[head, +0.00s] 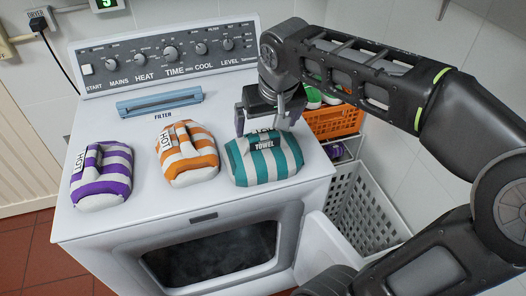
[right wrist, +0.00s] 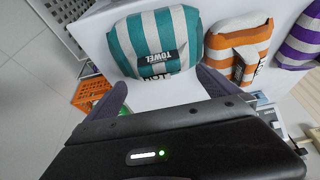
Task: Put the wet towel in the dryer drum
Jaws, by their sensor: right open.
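Three striped towel bundles lie in a row on top of the white dryer (head: 240,205): purple (head: 102,178), orange (head: 187,155) and teal (head: 264,160). The teal one bears a "TOWEL" label and a second tag that seems to read "HOT"; I cannot tell by look which is wet. My right gripper (head: 263,122) is open and empty at the teal towel's back edge. In the right wrist view the teal towel (right wrist: 158,35) lies just beyond the fingers (right wrist: 165,90). The dark drum (head: 215,255) shows through the dryer's front opening. My left gripper is not in view.
The dryer door (head: 325,250) stands open at the right. A blue filter handle (head: 160,103) and the control panel (head: 165,55) lie behind the towels. An orange crate (head: 338,121) and a white perforated basket (head: 370,215) stand on the right.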

